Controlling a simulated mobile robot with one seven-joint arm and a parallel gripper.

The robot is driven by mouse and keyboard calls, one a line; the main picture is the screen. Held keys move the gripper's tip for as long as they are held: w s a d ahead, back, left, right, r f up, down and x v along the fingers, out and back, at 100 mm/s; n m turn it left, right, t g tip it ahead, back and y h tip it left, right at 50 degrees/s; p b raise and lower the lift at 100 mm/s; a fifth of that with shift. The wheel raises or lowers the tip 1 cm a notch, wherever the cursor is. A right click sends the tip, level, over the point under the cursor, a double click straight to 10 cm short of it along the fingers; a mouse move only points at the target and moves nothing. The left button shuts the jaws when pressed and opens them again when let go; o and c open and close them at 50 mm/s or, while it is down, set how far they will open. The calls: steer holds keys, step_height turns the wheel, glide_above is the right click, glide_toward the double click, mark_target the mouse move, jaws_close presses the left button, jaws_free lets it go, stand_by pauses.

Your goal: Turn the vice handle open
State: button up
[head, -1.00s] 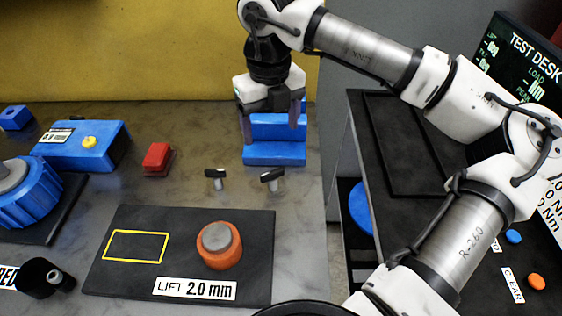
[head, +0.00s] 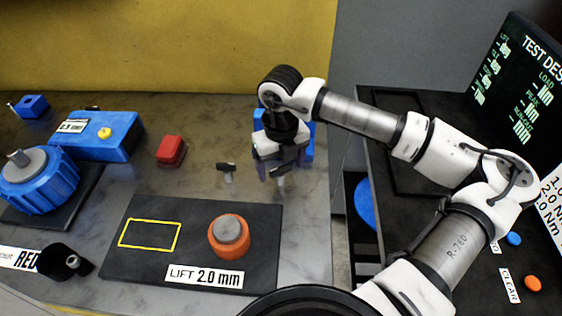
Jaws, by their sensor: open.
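My gripper (head: 278,172) is open and points down on the right side of the bench. It is over the right one of two small T-shaped pieces; a pale stem (head: 281,184) shows below the fingers, and its dark top is hidden. I cannot tell whether the fingers touch it. The left T-shaped piece (head: 227,167) stands clear, with a dark crossbar. A stepped blue block (head: 308,140) is behind my gripper and mostly hidden. A small blue fixture (head: 34,106) at the far left has a thin metal rod (head: 12,106). I cannot tell which is the vice handle.
A black mat (head: 130,270) holds an orange cylinder (head: 229,236) with a grey top. Left are a red block (head: 171,150), a blue box (head: 90,140) with a yellow button and a large blue knob (head: 40,180). A gap separates the bench from the dark desk (head: 400,210) at right.

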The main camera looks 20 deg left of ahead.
steer(key=shift+c, duration=0.2)
steer(key=c, duration=0.9)
steer(key=shift+c, duration=0.2)
